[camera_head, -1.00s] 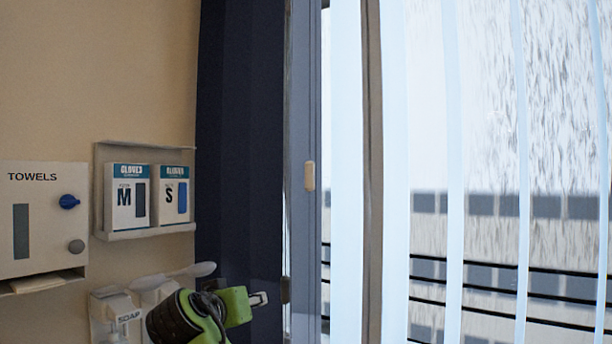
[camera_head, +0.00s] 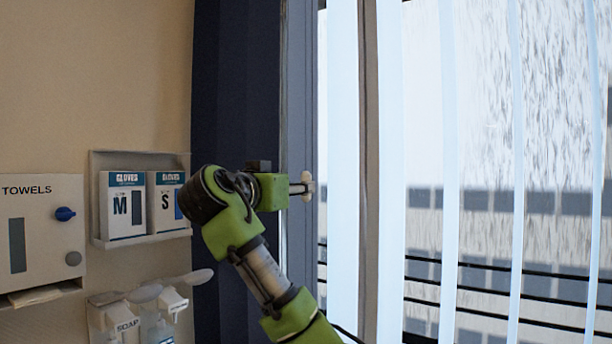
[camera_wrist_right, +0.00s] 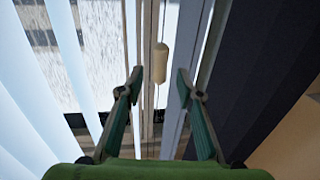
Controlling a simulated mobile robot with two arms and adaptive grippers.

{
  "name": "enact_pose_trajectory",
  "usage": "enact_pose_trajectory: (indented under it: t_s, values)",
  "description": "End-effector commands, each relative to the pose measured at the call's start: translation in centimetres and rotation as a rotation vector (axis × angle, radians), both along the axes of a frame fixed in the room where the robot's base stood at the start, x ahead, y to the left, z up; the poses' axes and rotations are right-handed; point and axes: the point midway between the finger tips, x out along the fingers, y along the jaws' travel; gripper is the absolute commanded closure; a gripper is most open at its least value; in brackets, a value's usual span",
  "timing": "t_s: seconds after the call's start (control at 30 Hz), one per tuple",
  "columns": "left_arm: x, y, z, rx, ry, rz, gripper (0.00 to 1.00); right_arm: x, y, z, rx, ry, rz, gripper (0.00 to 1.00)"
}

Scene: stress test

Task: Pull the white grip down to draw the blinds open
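The white grip (camera_wrist_right: 161,63) is a small cream cylinder hanging on a thin cord beside the window frame. In the right wrist view it lies just beyond my right gripper (camera_wrist_right: 158,76), roughly midway between the fingertips. The two fingers are apart, with nothing visible held between them. In the head view my right gripper (camera_head: 302,187) reaches rightward to the cord's place, and its fingertips overlap the grip, so contact cannot be told there. The vertical blinds (camera_head: 448,150) hang as pale slats across the window with gaps between them. My left gripper is not in view.
A dark curtain (camera_head: 232,110) hangs left of the window frame. On the wall at left are a towel dispenser (camera_head: 42,205), glove boxes (camera_head: 124,225) and soap dispensers (camera_head: 122,320), near my right arm.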

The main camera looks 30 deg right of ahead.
Motion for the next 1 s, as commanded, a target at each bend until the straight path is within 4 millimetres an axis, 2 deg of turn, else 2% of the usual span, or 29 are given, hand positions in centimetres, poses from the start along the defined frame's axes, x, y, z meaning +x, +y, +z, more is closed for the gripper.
enact_pose_trajectory:
  t_s: [0.03, 0.3, 0.73, 0.87, 1.0]
  values:
    - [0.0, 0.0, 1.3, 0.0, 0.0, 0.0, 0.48, 0.6, -1.1, 0.5, -0.002, 0.005, -0.003, 0.67]
    - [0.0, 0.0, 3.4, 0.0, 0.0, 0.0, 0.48, 2.7, -4.5, 0.2, -0.001, 0.004, -0.001, 0.67]
    - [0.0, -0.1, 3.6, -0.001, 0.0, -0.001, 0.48, 3.3, -5.2, -0.1, -0.001, 0.001, 0.001, 0.67]
    - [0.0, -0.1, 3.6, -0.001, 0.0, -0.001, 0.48, 3.3, -5.2, -0.1, -0.001, 0.001, 0.001, 1.0]
    - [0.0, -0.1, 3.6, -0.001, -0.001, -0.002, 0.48, 3.3, -5.2, -0.1, -0.001, 0.001, 0.002, 1.0]
